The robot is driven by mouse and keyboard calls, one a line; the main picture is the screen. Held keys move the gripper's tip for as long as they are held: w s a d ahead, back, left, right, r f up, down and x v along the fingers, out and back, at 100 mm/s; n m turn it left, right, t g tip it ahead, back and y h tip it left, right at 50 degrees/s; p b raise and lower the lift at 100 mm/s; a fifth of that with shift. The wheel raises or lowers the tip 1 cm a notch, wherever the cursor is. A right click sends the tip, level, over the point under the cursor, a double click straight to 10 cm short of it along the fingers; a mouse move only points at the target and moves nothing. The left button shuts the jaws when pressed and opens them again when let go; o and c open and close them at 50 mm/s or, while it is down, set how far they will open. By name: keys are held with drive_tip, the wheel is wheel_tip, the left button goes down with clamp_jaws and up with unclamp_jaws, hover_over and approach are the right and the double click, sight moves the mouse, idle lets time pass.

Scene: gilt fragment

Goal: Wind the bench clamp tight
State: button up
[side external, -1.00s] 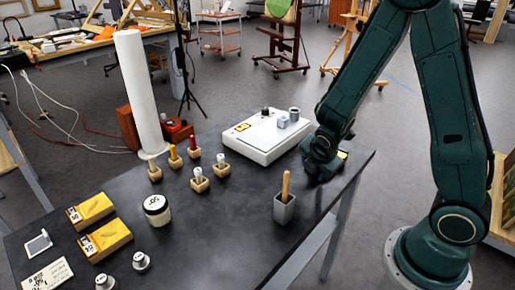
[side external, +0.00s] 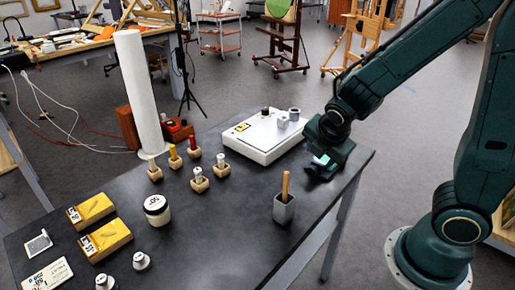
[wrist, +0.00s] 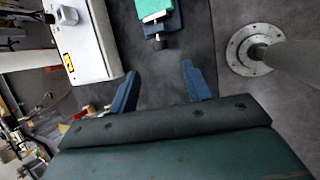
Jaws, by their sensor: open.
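In the wrist view a dark blue clamp (wrist: 174,24) lies at the top with a pale green block (wrist: 153,9) on or in it. A small dark knob (wrist: 158,43) on a short screw projects from the clamp toward my gripper (wrist: 160,78). My gripper is open, its two blue fingers wide apart, with nothing between them. The knob is beyond the fingertips, apart from them. In the side view my gripper (side external: 318,172) is low at the right end of the dark bench (side external: 240,240). It hides most of the clamp there.
A white boxy device (side external: 262,135) stands close left of my gripper. A grey holder (side external: 284,208) with a wooden handle stands nearer the front edge. Several wooden-based pegs, a jar (side external: 157,210) and yellow blocks are further left. A bolted round flange (wrist: 246,50) shows in the wrist view.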

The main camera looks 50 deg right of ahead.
sight(312, 168)
drive_tip(key=shift+v, duration=1.65)
drive_tip(key=w+g, duration=0.1)
drive_tip(key=w, duration=0.1)
drive_tip(key=w+g, duration=0.3)
drive_tip(key=shift+w+r+n, duration=0.3)
drive_tip(key=shift+r+n, duration=0.1)
drive_tip(key=shift+d, duration=0.1)
drive_tip(key=shift+x, duration=6.9)
drive_tip(key=shift+s, duration=0.15)
